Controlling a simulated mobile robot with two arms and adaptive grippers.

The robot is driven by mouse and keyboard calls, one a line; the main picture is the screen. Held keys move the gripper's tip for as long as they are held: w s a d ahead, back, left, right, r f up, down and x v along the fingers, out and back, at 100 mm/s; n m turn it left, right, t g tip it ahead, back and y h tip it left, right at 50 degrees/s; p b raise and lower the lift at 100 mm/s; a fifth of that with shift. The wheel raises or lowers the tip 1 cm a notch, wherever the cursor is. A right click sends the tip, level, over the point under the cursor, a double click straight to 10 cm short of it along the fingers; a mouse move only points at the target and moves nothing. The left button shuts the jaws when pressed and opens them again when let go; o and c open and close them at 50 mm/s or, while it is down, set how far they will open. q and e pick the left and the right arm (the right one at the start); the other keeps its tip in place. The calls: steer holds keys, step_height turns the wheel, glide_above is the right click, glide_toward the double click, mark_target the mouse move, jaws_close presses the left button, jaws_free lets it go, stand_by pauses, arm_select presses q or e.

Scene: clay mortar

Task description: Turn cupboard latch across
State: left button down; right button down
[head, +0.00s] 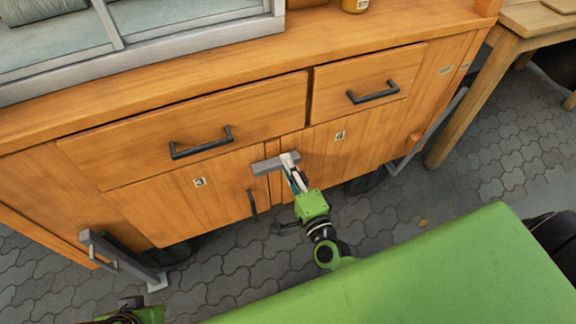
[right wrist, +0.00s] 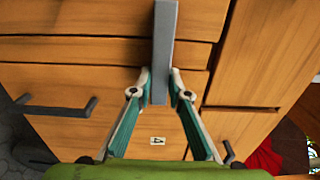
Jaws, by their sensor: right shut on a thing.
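The cupboard latch (head: 268,165) is a grey bar on the orange wooden cupboard front, just below the drawers. It lies roughly level across the narrow upright strip between door 3 (head: 180,205) and door 4 (head: 350,155). My right gripper (head: 292,172) is shut on the latch's right end, coming from below. In the right wrist view the latch (right wrist: 164,45) runs between the two fingertips (right wrist: 160,88) and crosses the seams of the strip. The fingers hide part of its end.
Drawers with dark handles (head: 201,143) (head: 373,92) sit above the doors. A dark door handle (head: 252,204) hangs left of my right gripper. A wooden table (head: 480,85) stands at the right. Grey paving lies below.

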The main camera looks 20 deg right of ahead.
steer(key=c, duration=1.9)
jaws_free()
steer(key=s, duration=1.2)
steer(key=shift+d, duration=0.15)
